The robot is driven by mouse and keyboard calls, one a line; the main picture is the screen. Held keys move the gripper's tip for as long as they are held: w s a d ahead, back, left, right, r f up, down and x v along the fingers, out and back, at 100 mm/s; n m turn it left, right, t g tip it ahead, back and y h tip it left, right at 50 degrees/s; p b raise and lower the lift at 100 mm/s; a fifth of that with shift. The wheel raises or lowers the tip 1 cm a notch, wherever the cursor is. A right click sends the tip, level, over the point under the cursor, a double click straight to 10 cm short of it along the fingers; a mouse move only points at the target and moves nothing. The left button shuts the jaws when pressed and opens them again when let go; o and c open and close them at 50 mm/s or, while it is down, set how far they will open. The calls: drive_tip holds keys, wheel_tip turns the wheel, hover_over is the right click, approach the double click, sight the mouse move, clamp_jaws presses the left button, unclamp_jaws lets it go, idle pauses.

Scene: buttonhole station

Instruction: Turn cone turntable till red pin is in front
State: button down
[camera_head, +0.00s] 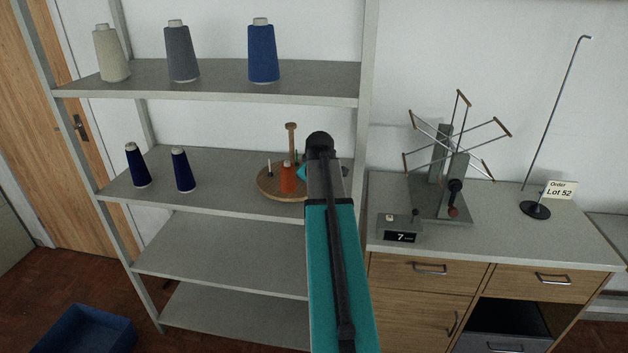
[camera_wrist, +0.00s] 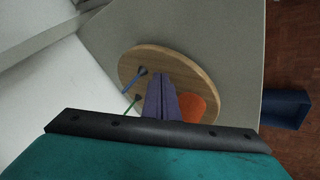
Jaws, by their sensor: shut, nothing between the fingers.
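The cone turntable (camera_head: 265,188) is a round wooden disc on the second shelf, with a wooden post and knob (camera_head: 291,127) rising from it. An orange cone (camera_head: 288,180) stands on its front part, and a pale pin (camera_head: 269,167) on its left. In the wrist view the disc (camera_wrist: 205,74) carries the orange cone (camera_wrist: 193,108), a blue pin (camera_wrist: 137,80) and a green pin (camera_wrist: 132,103). My gripper (camera_wrist: 158,80) is shut and empty over the disc, between pins and cone; contact cannot be told. My arm hides the turntable's right side in the head view. No red pin is discernible.
Two dark blue cones (camera_head: 182,170) stand left on the same shelf (camera_head: 225,195). The upper shelf (camera_head: 215,82) holds three larger cones. A cabinet at right bears a skein winder (camera_head: 440,175) and a hooked stand (camera_head: 536,209). A blue bin (camera_head: 85,330) is on the floor.

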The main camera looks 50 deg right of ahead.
drive_tip(key=s+d+b+v, duration=0.1)
drive_tip(key=v, duration=0.7)
drive_tip(key=shift+b, duration=0.4)
drive_tip(key=shift+d, duration=0.1)
drive_tip(key=shift+w, duration=0.1)
